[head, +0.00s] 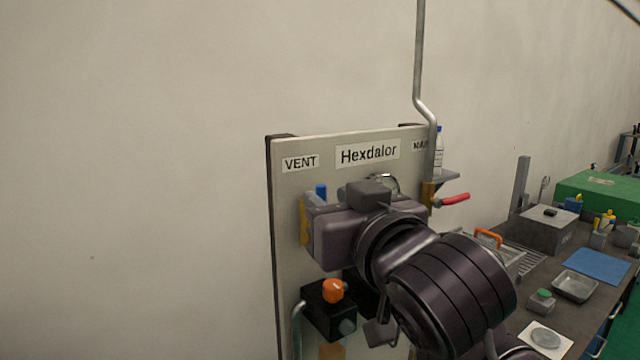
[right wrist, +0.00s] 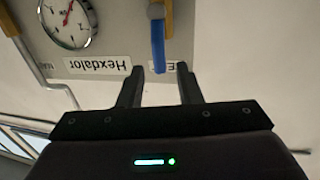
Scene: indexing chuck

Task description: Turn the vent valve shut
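The vent valve has a blue lever (head: 321,190) on a yellow body (head: 304,222), below the VENT label (head: 300,163) on the grey panel (head: 290,200). The lever points up in the head view. In the right wrist view, where the panel is upside down, the blue lever (right wrist: 158,50) reaches down between the fingertips of my right gripper (right wrist: 159,70). The fingers are apart, with a gap on each side of the lever. In the head view my right gripper (head: 318,212) covers much of the valve. My left gripper is not in view.
A round gauge (right wrist: 69,20) sits beside the Hexdalor label (head: 367,153). A red lever (head: 454,199) sticks out on the panel's right side. An orange knob (head: 333,290) on a black block is below my gripper. A cluttered bench (head: 530,259) stands at right. Left of the panel is bare wall.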

